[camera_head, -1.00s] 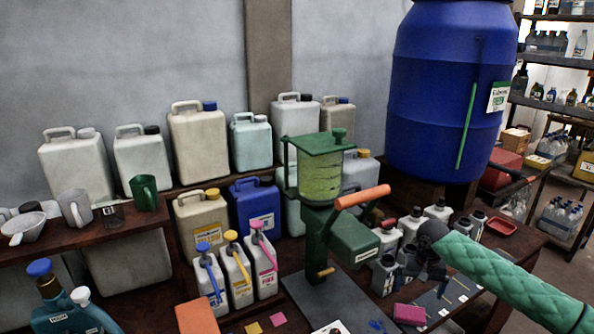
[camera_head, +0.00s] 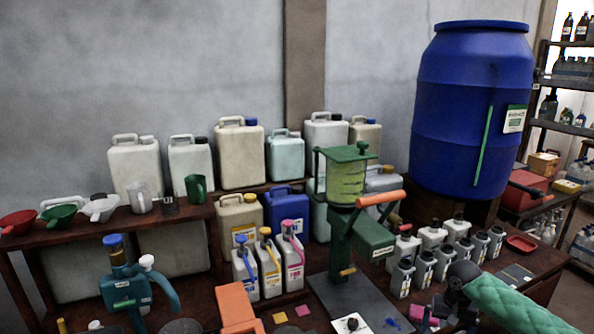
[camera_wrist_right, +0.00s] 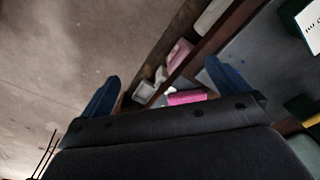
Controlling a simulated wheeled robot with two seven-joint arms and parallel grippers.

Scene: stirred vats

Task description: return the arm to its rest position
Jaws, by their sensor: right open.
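My right arm, in a green quilted sleeve, comes in from the lower right in the head view. Its dark right gripper (camera_head: 455,308) is low at the front right of the bench, in front of the small white bottles (camera_head: 425,265). In the right wrist view the two blue fingers stand wide apart, and the right gripper (camera_wrist_right: 165,88) is open with nothing between its tips. A pink block (camera_wrist_right: 187,97) shows beyond the fingers, below them. My left gripper is not in view.
A green hand-cranked mixer (camera_head: 345,185) with an orange handle stands left of my right arm. A blue drum (camera_head: 465,110) stands behind. Jerrycans (camera_head: 240,155) line the wall, funnels (camera_head: 60,218) the left shelf. An orange block (camera_head: 236,305) is at the front.

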